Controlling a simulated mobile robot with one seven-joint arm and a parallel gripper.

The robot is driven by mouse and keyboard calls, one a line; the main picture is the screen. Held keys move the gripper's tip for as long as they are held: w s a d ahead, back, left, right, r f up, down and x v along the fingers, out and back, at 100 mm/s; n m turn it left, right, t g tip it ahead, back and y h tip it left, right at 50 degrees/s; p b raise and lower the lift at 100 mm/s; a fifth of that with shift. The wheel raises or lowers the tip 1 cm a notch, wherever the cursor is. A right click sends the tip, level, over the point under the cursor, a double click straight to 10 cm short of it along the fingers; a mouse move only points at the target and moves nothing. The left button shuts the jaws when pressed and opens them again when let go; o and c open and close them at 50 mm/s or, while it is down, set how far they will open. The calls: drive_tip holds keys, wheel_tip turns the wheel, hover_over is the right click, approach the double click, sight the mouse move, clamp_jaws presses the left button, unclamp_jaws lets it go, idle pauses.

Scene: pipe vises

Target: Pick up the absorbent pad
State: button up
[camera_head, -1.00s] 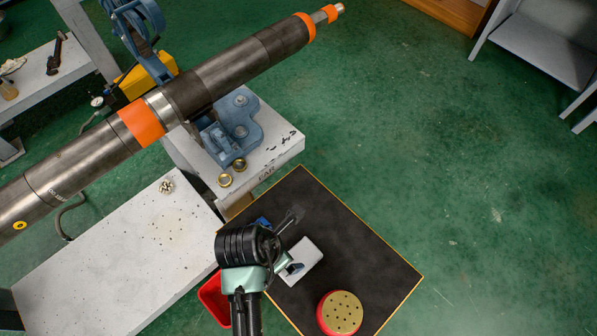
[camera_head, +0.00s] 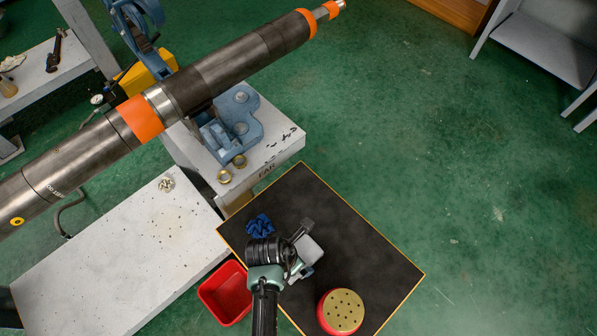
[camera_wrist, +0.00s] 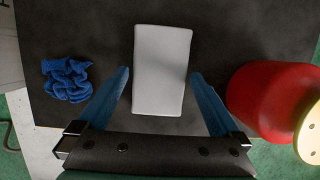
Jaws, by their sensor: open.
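The absorbent pad looks like a white-grey rectangular block (camera_wrist: 161,70) lying on a black mat. In the head view the pad (camera_head: 311,252) is partly hidden by my gripper. My gripper (camera_wrist: 162,88) is open, with one blue finger on each side of the pad's near end in the wrist view. Nothing is held. In the head view my gripper (camera_head: 303,238) is over the pad. I cannot tell its exact height above the mat.
The black mat (camera_head: 375,262) has a yellow edge. A blue cloth (camera_head: 260,225) lies left of the pad, and a red can with a perforated lid (camera_head: 341,311) stands to the right. A red bin (camera_head: 225,293) is at the mat's left. A large pipe (camera_head: 235,68) lies in a vise behind.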

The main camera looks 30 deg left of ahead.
drive_tip(key=shift+w+f, duration=0.15)
drive_tip(key=shift+f, duration=0.4)
drive_tip(key=c, duration=1.1)
drive_tip(key=shift+o, duration=0.2)
wheel_tip(320, 180, up, 10)
drive_tip(key=p, duration=0.1)
